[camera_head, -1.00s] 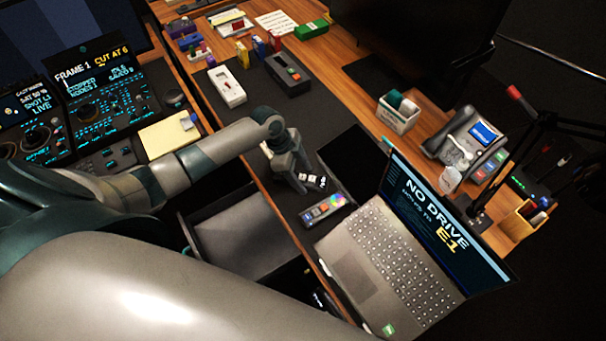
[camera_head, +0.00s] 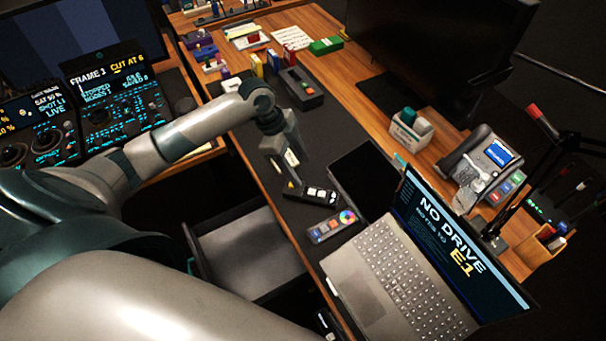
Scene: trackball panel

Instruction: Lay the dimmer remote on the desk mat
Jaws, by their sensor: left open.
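A black remote (camera_head: 314,194) with pale buttons and a yellowish mark at its left end lies on the dark desk mat (camera_head: 262,155), left of the black tablet-like slab. It looks flat; I cannot read its label. A second, grey remote (camera_head: 332,226) with a colour wheel lies just below it on the mat, near the laptop. I cannot tell for sure which is the dimmer remote. My left gripper (camera_head: 287,166) is open and empty, just above and left of the black remote, apart from it. My right gripper is not in view.
An open laptop (camera_head: 390,270) stands at the front right, with the black slab (camera_head: 367,178) behind it. A black box (camera_head: 300,86) sits farther up the mat. An open drawer (camera_head: 250,250) juts out below the desk edge. A white bin (camera_head: 411,130) and phone (camera_head: 485,165) stand right.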

